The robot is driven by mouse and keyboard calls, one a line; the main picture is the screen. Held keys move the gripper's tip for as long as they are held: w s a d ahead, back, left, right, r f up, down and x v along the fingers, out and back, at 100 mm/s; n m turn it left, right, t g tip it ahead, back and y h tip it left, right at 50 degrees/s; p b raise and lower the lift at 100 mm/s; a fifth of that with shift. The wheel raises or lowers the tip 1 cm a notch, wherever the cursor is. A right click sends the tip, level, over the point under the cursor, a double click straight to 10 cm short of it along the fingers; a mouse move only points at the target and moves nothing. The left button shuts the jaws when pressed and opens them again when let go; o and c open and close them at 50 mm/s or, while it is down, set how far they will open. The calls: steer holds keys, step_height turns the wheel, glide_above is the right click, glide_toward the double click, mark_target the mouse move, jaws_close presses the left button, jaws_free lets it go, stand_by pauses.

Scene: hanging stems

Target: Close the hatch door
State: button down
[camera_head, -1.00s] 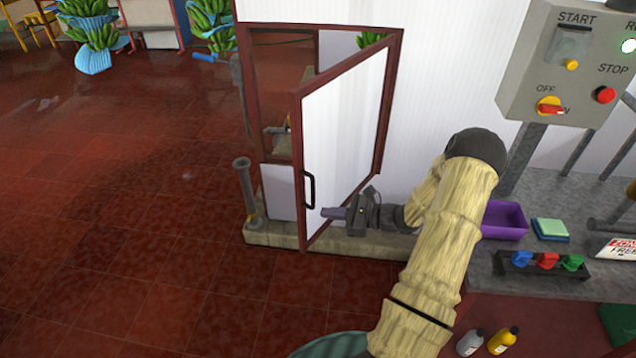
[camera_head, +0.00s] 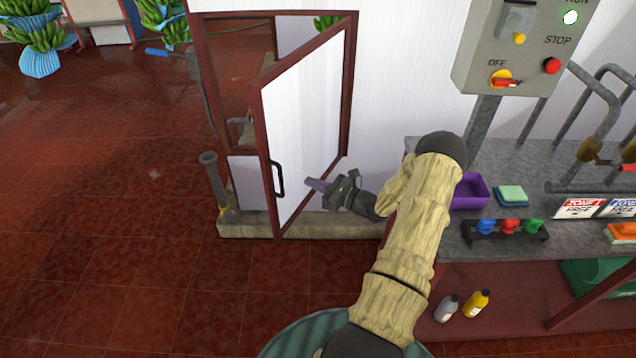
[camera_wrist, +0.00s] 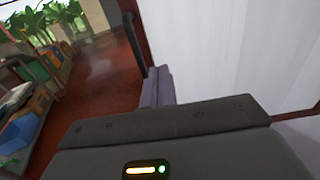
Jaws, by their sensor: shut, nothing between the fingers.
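The hatch door (camera_head: 300,120) is a white panel in a dark red frame, hinged at its right side and standing open toward me. Its black handle (camera_head: 277,180) is on the free left edge. The opening in the wall (camera_head: 238,85) shows behind it. My gripper (camera_head: 312,184) is shut and empty, in front of the lower part of the panel, a little right of the handle. I cannot tell whether it touches the panel. In the wrist view the fingers (camera_wrist: 160,88) point along the white panel (camera_wrist: 215,55), with the dark handle (camera_wrist: 136,45) ahead.
A grey bench on the right holds a purple bin (camera_head: 470,192), a sponge (camera_head: 511,194) and a rack of coloured items (camera_head: 505,230). A control box (camera_head: 520,50) stands above it. A pipe post (camera_head: 215,185) stands left of the door. The red floor at left is clear.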

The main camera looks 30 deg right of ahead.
mark_target(285, 172)
steer(key=p+x, duration=0.3)
steer(key=x, duration=0.7)
steer(key=shift+a, duration=0.1)
